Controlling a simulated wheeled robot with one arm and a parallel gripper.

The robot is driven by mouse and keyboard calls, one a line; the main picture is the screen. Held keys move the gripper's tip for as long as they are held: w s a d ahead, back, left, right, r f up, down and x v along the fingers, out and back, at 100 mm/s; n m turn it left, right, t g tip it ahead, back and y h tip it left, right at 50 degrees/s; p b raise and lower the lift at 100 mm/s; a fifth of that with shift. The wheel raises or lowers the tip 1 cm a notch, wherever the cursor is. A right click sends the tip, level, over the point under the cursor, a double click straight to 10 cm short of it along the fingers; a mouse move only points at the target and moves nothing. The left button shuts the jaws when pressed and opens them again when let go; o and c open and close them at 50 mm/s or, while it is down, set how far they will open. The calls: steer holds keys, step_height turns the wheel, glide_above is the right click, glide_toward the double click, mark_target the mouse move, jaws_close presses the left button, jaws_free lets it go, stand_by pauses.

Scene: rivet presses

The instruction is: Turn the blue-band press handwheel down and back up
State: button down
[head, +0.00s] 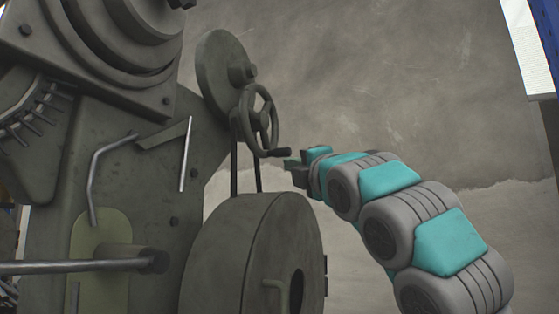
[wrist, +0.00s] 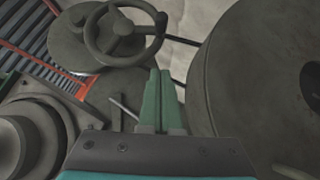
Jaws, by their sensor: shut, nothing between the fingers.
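The press handwheel (head: 259,119) is a dark spoked wheel with a side handle (head: 275,153), mounted in front of a larger round disc on the press (head: 115,170). In the wrist view the handwheel (wrist: 125,33) is at the top, with its handle (wrist: 161,24) on the right of the rim. My gripper (head: 288,163) is just right of the handle in the head view; whether it touches the handle cannot be told. In the wrist view its green fingers (wrist: 160,88) are together and empty, pointing toward the handwheel. No blue band shows on the press.
A large drum-like wheel (head: 250,255) stands below the handwheel, close to my gripper; it fills the right of the wrist view (wrist: 235,80). A metal bar (head: 80,265) sticks out at lower left. The grey wall (head: 390,80) side is open.

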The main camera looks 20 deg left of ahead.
mark_target(273, 155)
steer(key=p+x, duration=0.6)
steer(key=x, duration=0.3)
steer(key=shift+a, duration=0.3)
steer(key=w, duration=0.1)
steer(key=w+r+p, duration=0.1)
steer(key=shift+w+r, duration=0.1)
steer(key=shift+w, duration=0.25)
steer(key=shift+w+r, duration=0.3)
steer(key=shift+w, duration=0.4)
